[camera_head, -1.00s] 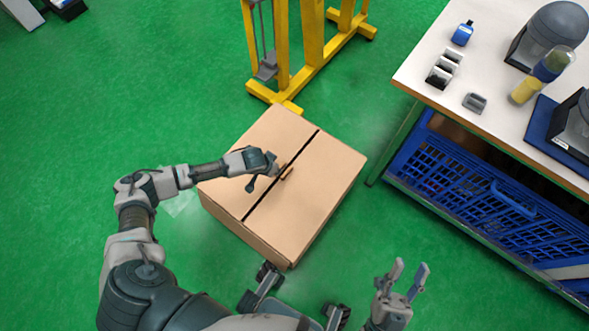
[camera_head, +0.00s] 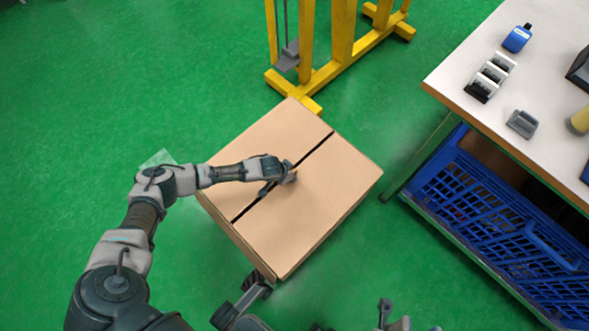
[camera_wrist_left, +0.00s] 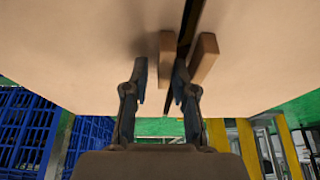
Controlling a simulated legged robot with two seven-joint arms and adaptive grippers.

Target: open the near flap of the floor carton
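The floor carton (camera_head: 310,205) stands on the green floor with both top flaps lying flat and a dark slit between them. The near flap (camera_head: 300,225) is on the lower right of the slit. My left gripper (camera_head: 288,176) is low over the slit and hides most of the tabs there. In the left wrist view two wooden tabs show, one on each side of the slit. My left gripper (camera_wrist_left: 160,88) is open, its fingers on either side of the near flap's tab (camera_wrist_left: 166,58); contact is unclear. The far flap's tab (camera_wrist_left: 204,58) is outside the fingers. My right gripper (camera_head: 386,312) is cut off by the bottom edge.
A yellow frame (camera_head: 343,40) stands behind the carton. A white-topped bench (camera_head: 470,85) is on the right, with a blue crate (camera_head: 500,220) under it.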

